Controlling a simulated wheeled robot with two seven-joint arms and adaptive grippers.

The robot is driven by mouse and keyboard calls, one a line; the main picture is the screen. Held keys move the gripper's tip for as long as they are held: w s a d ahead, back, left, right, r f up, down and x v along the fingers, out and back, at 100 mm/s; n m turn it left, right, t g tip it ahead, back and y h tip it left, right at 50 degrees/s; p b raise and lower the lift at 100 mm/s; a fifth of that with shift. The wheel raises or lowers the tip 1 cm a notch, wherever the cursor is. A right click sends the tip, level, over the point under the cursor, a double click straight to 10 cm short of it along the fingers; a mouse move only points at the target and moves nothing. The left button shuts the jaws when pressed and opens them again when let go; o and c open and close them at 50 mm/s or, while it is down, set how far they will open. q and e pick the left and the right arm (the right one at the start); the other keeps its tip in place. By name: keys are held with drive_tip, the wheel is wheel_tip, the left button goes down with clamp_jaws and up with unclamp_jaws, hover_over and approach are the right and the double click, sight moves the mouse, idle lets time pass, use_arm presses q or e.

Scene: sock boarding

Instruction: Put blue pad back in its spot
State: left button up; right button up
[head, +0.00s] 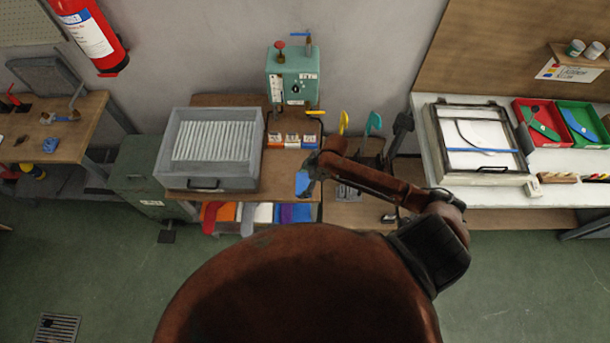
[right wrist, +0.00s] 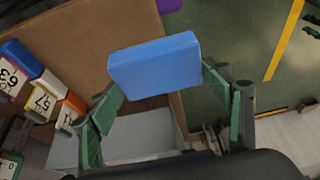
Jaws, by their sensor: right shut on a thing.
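The blue pad (right wrist: 155,65) is a flat, rounded block held between the green finger pads of my right gripper (right wrist: 165,88) in the right wrist view. In the head view the pad (head: 302,183) shows as a small blue patch at the tip of my right gripper (head: 308,174), over the right front part of the wooden table (head: 232,101). The pad appears to be above the tabletop; the exact gap cannot be told. The fingers are shut on its sides. My left gripper is not in view.
Numbered blocks (head: 292,140) stand behind the gripper, also in the right wrist view (right wrist: 45,98). A grey tray (head: 165,150) with white strips is at left. A teal machine (head: 292,85) stands behind. Coloured socks or cloths (head: 262,212) lie below. A light box (head: 436,128) is at right.

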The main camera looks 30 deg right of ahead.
sight(305, 174)
drive_tip(key=w+d+f, duration=0.2)
drive_tip(key=w, duration=0.1)
drive_tip(key=shift+w+d, duration=0.15)
drive_tip(key=shift+w, duration=0.1)
drive_tip(key=w+f, duration=0.1)
drive_tip(key=w+d+f, duration=0.1)
drive_tip(key=f, duration=0.1)
drive_tip(key=w+d+f, duration=0.1)
drive_tip(key=f, duration=0.1)
drive_tip(key=shift+d, duration=0.1)
drive_tip(key=shift+w+d+f, duration=0.1)
drive_tip(key=shift+w+f, duration=0.1)
drive_tip(key=shift+w, duration=0.05)
wheel_tip(305, 174, down, 2)
drive_tip(key=shift+f, duration=0.45)
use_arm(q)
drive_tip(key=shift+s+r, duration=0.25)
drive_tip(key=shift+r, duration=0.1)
use_arm(e)
drive_tip(key=shift+f, duration=0.15)
